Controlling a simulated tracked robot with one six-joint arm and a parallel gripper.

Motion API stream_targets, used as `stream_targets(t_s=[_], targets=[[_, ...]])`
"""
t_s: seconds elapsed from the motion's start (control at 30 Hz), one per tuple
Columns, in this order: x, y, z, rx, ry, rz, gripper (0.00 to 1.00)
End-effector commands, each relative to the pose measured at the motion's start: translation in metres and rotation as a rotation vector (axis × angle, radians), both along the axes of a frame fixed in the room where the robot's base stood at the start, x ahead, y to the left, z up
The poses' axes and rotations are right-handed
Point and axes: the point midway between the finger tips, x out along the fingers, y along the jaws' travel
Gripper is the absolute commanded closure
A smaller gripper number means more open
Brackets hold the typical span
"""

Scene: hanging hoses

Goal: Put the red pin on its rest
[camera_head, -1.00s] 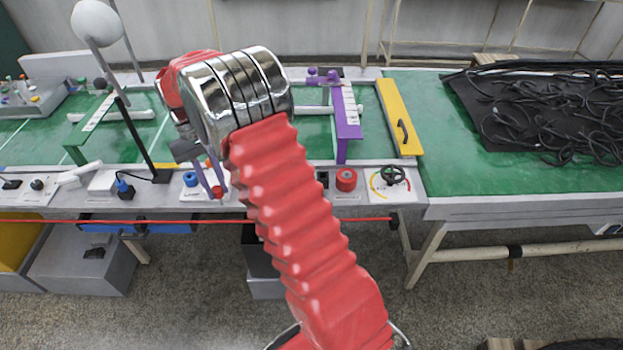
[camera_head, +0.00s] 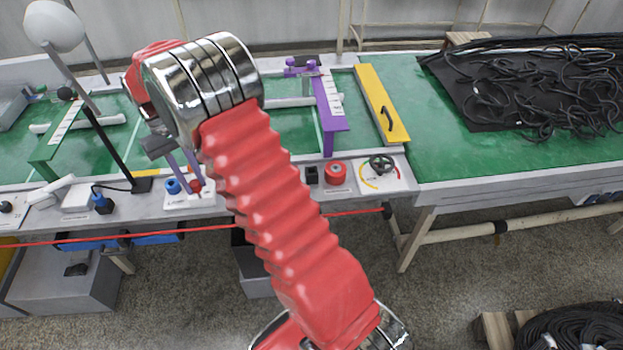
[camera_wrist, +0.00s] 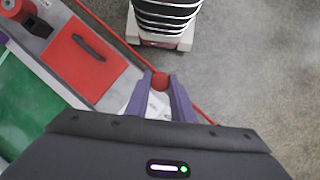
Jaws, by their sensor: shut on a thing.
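My gripper (camera_head: 186,172) hangs over the front strip of the bench, left of centre in the head view. Its purple fingers are shut on the red pin (camera_head: 195,186). In the wrist view, the red pin (camera_wrist: 160,81) shows as a rounded red end between the fingertips of my gripper (camera_wrist: 162,92). A white plate (camera_head: 190,204) with a blue knob (camera_head: 173,187) lies below and beside the fingers. The fingers hide much of the pin, and I cannot tell whether its lower end touches the plate. I cannot make out its rest for certain.
A black lamp post (camera_head: 110,145) rises at the left. A red rod (camera_head: 100,238) runs along the bench front. Black hoses (camera_head: 530,90) lie at the far right.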

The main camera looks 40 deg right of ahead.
Motion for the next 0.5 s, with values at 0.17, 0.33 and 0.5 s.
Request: stream_targets(t_s=[0.17,0.33,0.5], targets=[[-0.001,-0.012,0.000,0.001,0.000,-0.095,1.00],[-0.004,-0.043,0.001,0.000,-0.001,-0.347,1.00],[-0.010,-0.081,0.003,0.000,0.000,-0.684,1.00]])
